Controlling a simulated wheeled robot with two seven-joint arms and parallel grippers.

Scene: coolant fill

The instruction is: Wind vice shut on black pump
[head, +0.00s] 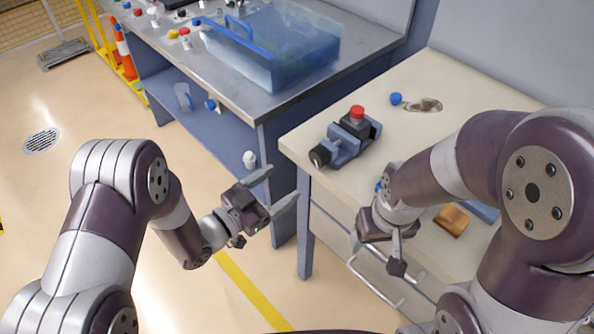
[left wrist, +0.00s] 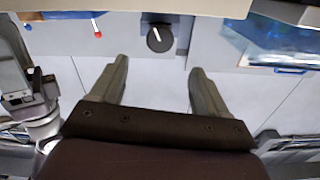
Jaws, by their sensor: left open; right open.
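The blue-grey vice (head: 342,150) stands near the left corner of the pale bench. Its black knob (head: 320,155) faces the front left. A black pump (head: 366,128) with a red cap (head: 357,112) sits at the vice; how tightly the jaws meet it is too small to tell. My left gripper (head: 283,188) is open and empty, left of the vice and apart from it. Its open fingers (left wrist: 160,72) also show in the left wrist view. Beyond them is a black disc with a white stripe (left wrist: 160,38); I cannot tell if it is the knob. My right gripper (head: 378,252) is open and empty in front of the bench.
A blue-tinted clear tank (head: 288,45) stands on the grey bench at the back. A blue ball-like part (head: 396,99) lies near a hole (head: 424,104) in the pale bench (head: 440,75). A brown block (head: 452,220) lies near my right arm. Drawer handles (head: 362,283) stick out in front.

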